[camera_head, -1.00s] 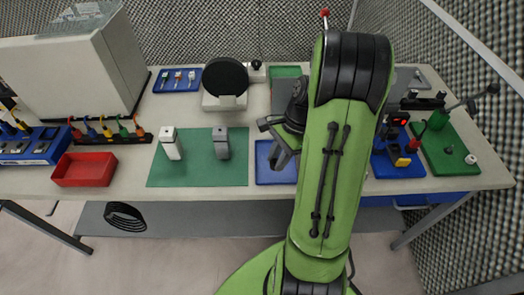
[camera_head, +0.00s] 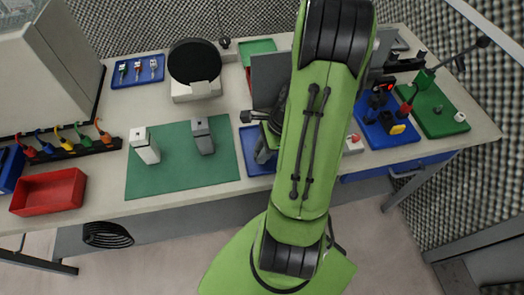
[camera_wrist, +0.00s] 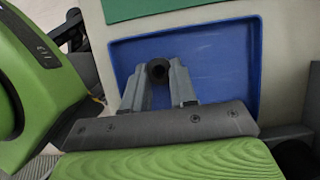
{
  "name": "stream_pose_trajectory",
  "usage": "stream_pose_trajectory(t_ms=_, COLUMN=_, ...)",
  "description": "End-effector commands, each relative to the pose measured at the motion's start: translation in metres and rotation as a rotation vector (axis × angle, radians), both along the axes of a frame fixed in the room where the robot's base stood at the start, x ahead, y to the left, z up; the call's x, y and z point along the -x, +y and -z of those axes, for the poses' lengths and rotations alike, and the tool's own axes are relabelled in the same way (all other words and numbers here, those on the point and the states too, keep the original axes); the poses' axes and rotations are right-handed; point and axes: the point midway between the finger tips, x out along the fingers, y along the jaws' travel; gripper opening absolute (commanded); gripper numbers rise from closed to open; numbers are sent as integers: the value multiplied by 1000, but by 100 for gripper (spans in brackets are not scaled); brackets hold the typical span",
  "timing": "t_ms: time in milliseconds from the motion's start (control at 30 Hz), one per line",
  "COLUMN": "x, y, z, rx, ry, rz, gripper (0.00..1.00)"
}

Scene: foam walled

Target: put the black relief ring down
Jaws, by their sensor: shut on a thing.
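In the wrist view my gripper (camera_wrist: 159,84) is shut on the black relief ring (camera_wrist: 157,70), a small dark ring held between the two grey fingertips. Behind it lies the blue tray (camera_wrist: 225,45), and the ring shows against the tray's floor. I cannot tell how far the ring is above the tray. In the head view my gripper (camera_head: 264,158) is partly hidden by my green arm, over the blue tray (camera_head: 251,146). The ring cannot be made out there.
Left of the tray is a green mat (camera_head: 180,178) with two upright grey blocks. A red bin (camera_head: 48,190) stands further left. Right of my arm are a blue fixture board (camera_head: 390,134) and a green board (camera_head: 434,112). A round black disc device (camera_head: 194,62) stands behind the mat.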

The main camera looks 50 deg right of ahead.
Motion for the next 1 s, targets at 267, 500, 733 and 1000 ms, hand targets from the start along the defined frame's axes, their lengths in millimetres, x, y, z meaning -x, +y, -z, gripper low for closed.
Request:
stream_pose_trajectory(t_ms=267, x=0, y=0, z=2, rx=0, ry=0, rz=-1, gripper=37)
stream_pose_trajectory(t_ms=500, x=0, y=0, z=2, rx=-1, ry=0, rz=-1, gripper=52)
stream_pose_trajectory(t_ms=733, x=1, y=-2, z=-9, rx=2, ry=-1, rz=0, gripper=52)
stream_pose_trajectory(t_ms=1000, x=16, y=-25, z=-76, rx=4, ry=-3, rz=1, gripper=52)
